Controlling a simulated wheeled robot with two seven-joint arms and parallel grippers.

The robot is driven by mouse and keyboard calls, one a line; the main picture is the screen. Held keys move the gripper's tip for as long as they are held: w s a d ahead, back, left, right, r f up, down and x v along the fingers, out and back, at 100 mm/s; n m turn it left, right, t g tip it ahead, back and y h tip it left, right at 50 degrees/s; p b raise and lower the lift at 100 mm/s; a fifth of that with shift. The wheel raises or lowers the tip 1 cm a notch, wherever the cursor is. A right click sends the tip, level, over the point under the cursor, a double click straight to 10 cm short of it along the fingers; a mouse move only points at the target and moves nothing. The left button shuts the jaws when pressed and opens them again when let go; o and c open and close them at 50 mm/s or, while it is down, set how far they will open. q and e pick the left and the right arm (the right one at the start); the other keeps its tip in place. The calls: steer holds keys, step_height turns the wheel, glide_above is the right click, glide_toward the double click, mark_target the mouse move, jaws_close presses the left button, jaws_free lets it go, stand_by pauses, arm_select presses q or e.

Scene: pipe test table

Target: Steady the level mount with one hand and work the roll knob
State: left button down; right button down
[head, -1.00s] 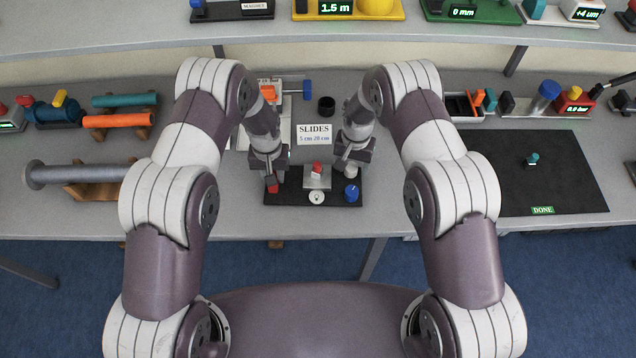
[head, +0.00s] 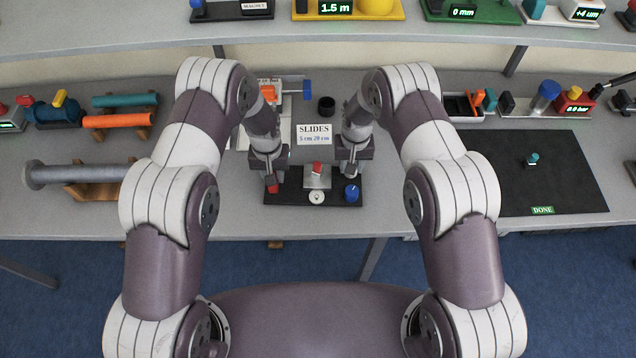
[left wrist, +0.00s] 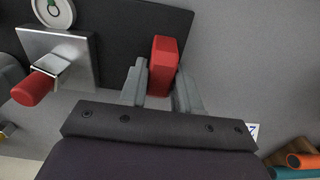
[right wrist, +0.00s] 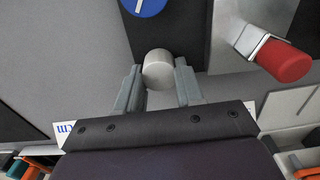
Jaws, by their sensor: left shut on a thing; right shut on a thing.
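The level mount is a black base plate (head: 290,198) on the table, with a silver plate, a red lever (head: 316,168), a round white dial (head: 316,198) and a blue knob (head: 351,193). My left gripper (head: 271,180) is shut on the red block (left wrist: 162,65) at the base's left end. The block stands between its fingers in the left wrist view. My right gripper (right wrist: 158,85) is shut on a pale grey round knob (right wrist: 158,68) at the right side of the base, behind the blue knob. In the head view my grippers partly cover the block and the grey knob.
A grey cylinder on a wooden cradle (head: 95,190) lies left. A black mat (head: 545,180) lies right. The table's front edge is close to the mount.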

steer(key=n, duration=0.6)
steer(key=shift+a+n, duration=0.15)
steer(key=shift+n, duration=0.25)
steer(key=n, duration=0.3)
steer(key=shift+s+n, duration=0.1)
steer(key=shift+n, duration=0.2)
steer(key=n, duration=0.3)
steer(key=shift+n, duration=0.4)
